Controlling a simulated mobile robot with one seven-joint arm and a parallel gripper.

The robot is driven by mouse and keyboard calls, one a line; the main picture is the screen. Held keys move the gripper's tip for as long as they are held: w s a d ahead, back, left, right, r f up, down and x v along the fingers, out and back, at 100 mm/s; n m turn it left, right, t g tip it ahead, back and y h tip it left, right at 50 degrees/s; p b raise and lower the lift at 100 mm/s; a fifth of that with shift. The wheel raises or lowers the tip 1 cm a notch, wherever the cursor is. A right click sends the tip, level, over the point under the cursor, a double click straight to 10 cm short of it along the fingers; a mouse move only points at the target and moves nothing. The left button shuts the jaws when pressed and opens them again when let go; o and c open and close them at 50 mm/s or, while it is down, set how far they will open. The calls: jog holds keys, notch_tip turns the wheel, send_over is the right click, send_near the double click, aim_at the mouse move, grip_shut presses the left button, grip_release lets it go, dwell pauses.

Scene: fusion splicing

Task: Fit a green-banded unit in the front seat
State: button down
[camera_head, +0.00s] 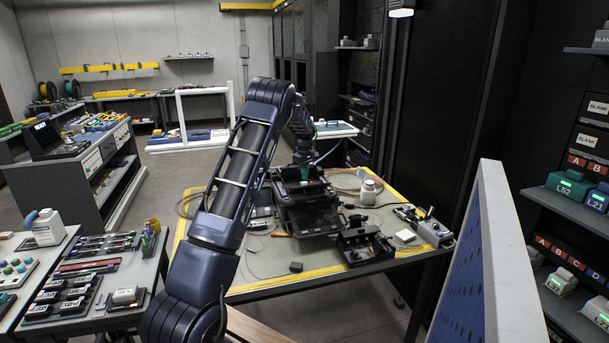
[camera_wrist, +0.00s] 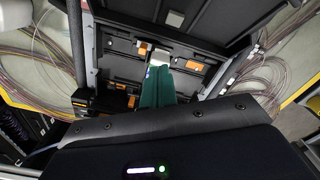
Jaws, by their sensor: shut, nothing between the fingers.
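My gripper (camera_wrist: 153,72) shows in the wrist view as two teal fingers lying together, shut and empty. The fingers point into an open black device (camera_wrist: 120,68) with orange labels inside. A small pale block (camera_wrist: 160,57) is close to the fingertips; I cannot tell whether they touch. In the head view, my arm reaches over the black device (camera_head: 310,215) on the work table, with the teal fingers (camera_head: 304,173) just above it. I cannot make out a green-banded unit or tell which part is the front seat.
A black fixture (camera_head: 366,246) and a grey device (camera_head: 432,231) stand on the table (camera_head: 330,282) to the right, near a white-lidded jar (camera_head: 368,189). Loose fibres (camera_wrist: 40,65) lie beside the device. Shelves (camera_head: 575,313) line the right; a blue panel (camera_head: 482,270) stands in front.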

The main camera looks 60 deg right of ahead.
aim_at(305, 182)
jog(key=shift+f, duration=0.2)
jog(key=shift+f, duration=0.35)
jog(key=shift+f, duration=0.4)
dwell(1.3)
jog(key=shift+r, duration=3.05)
